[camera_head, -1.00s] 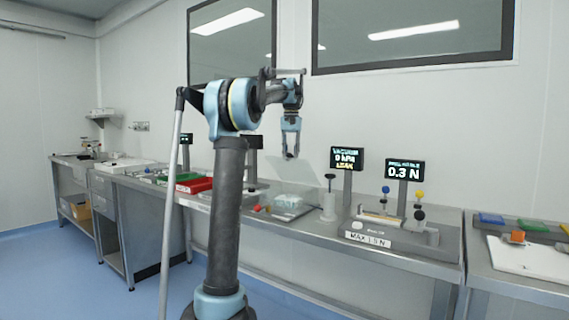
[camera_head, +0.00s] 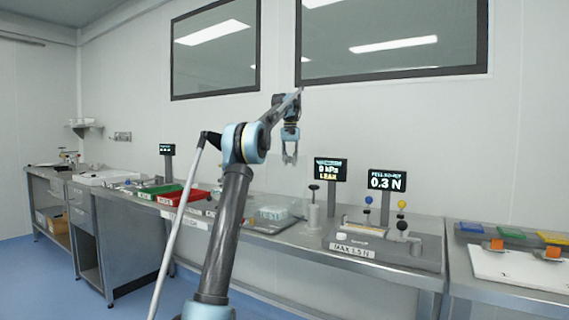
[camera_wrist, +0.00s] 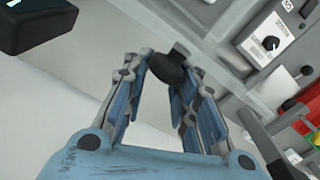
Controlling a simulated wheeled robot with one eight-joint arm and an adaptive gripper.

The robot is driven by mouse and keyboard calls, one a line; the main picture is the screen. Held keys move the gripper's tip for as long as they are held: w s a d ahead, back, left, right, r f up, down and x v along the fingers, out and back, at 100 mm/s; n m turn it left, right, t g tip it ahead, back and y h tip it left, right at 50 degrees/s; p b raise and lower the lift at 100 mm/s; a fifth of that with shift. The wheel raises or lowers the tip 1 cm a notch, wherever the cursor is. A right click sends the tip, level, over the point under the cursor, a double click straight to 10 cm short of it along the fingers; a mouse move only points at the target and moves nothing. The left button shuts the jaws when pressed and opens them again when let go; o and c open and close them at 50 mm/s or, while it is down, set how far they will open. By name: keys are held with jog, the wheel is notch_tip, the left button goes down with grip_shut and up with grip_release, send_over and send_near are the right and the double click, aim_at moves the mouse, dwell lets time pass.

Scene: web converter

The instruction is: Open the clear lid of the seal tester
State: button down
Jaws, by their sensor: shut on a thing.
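My gripper (camera_head: 290,158) is above the bench, in front of the back wall. In the wrist view its fingers (camera_wrist: 166,80) are closed around a dark knob (camera_wrist: 170,66), seen at the fingertips. The vacuum display (camera_head: 324,174) reads 0 kPa and LEAK. A pale, see-through tray-like thing (camera_head: 272,213) lies on the bench below my gripper, left of that display. The clear lid's outline is not distinct now, so I cannot tell its exact angle or how it joins the knob.
A plunger-like post (camera_head: 313,212) stands by the vacuum display. The peel tester (camera_head: 390,250), with a 0.3 N display (camera_head: 387,180), is further right. Red (camera_head: 183,197) and green (camera_head: 160,189) trays lie left. A dark display box (camera_wrist: 38,22) is close in the wrist view.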

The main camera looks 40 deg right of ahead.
jog(key=shift+s+d+f, duration=0.1)
jog(key=shift+d, duration=0.6)
jog(key=c, duration=1.3)
grip_release()
jog(key=shift+s, duration=0.1)
jog(key=shift+w+a, duration=0.1)
jog(key=shift+w, duration=0.1)
